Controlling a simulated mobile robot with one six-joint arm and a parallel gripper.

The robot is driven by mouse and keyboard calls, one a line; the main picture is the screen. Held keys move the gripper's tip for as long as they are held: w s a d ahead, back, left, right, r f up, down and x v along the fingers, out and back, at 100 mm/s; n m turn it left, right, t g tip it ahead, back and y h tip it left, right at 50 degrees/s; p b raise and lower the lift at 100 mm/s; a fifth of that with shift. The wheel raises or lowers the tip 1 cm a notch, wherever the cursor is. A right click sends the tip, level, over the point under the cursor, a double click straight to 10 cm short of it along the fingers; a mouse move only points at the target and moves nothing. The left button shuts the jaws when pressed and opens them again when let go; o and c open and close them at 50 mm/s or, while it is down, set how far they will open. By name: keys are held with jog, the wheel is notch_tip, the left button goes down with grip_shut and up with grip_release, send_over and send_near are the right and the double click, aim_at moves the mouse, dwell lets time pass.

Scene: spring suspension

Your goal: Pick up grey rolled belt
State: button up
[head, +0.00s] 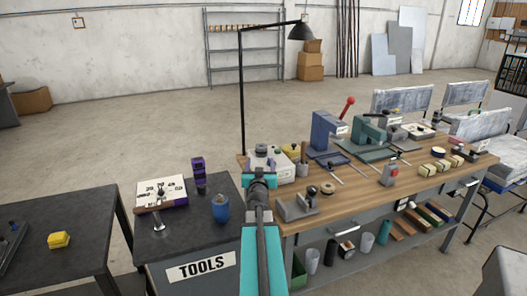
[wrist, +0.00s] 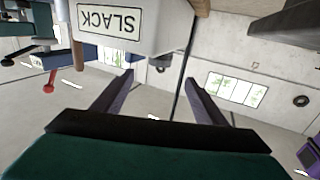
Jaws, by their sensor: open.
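I cannot pick out a grey rolled belt for certain in either view. A small tan-and-dark roll (head: 327,188) lies on the wooden workbench (head: 345,200), but its colour and size do not settle what it is. In the wrist view my gripper (wrist: 160,77) is open, with its two fingers apart and nothing between them. A pale grey box (wrist: 165,25) with an upside-down SLACK label shows beyond the fingers. In the head view my arm reaches toward the near left end of the workbench, and the fingers are not clearly visible there.
The workbench holds a blue press (head: 325,132), a green vise-like tool (head: 368,138), a grey bracket (head: 297,207) and several yellow blocks. A lamp (head: 300,32) rises behind.

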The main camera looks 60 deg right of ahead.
aim_at(261, 149)
jog(key=shift+x, duration=3.5)
jog(key=shift+x, duration=2.6)
jog(key=shift+r, duration=0.1)
jog(key=c, duration=1.3)
jog(key=shift+r, duration=0.2)
notch_tip(261, 149, up, 10)
jog(key=p, duration=0.7)
jog(key=shift+f, duration=0.15)
